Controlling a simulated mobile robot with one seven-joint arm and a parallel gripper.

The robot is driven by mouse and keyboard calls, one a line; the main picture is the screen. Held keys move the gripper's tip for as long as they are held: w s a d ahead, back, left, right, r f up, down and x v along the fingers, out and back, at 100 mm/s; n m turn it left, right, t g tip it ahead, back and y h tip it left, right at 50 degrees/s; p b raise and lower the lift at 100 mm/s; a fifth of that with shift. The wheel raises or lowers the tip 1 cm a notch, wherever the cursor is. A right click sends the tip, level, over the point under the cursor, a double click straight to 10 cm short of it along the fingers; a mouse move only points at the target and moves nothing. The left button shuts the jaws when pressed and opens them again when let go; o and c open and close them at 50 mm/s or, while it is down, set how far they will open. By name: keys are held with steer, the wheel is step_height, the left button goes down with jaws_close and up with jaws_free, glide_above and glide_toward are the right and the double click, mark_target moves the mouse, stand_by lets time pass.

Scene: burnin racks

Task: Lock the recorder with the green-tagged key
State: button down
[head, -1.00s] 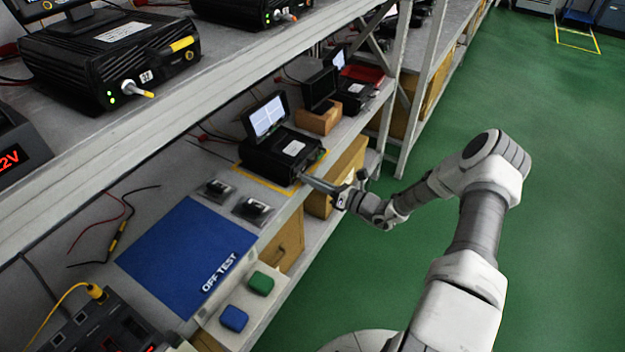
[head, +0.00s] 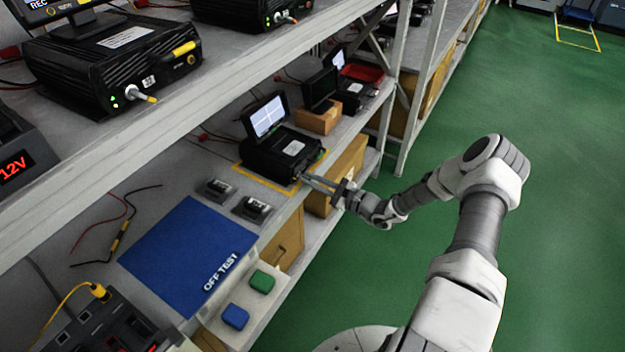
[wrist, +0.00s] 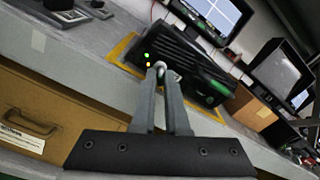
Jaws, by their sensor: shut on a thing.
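The recorder (head: 283,155) is a black box with a raised lit screen (head: 268,116), inside a yellow outline on the lower shelf. It also shows in the wrist view (wrist: 190,62), with green and amber lights and a green patch on its front. My gripper (head: 304,177) reaches its front face from the right. In the wrist view my gripper (wrist: 161,73) has its fingertips closed together on a small silver round piece at the front, which looks like the key (wrist: 162,66). The key is mostly hidden by the fingertips, and I cannot make out its tag or angle.
A blue OFF TEST mat (head: 187,257) lies nearer on the shelf, with two small dark devices (head: 252,208) beyond it. A wooden block (head: 318,120) stands behind the recorder. An upper shelf holds another recorder (head: 115,60) with a yellow-tagged key.

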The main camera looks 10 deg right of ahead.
steer(key=shift+n, duration=1.6)
steer(key=shift+d, duration=0.1)
steer(key=c, duration=1.3)
jaws_free()
steer(key=shift+s, duration=0.1)
steer(key=p+v, duration=0.2)
steer(key=v, duration=1.5)
steer(key=shift+p, duration=0.3)
steer(key=shift+s+r, duration=0.15)
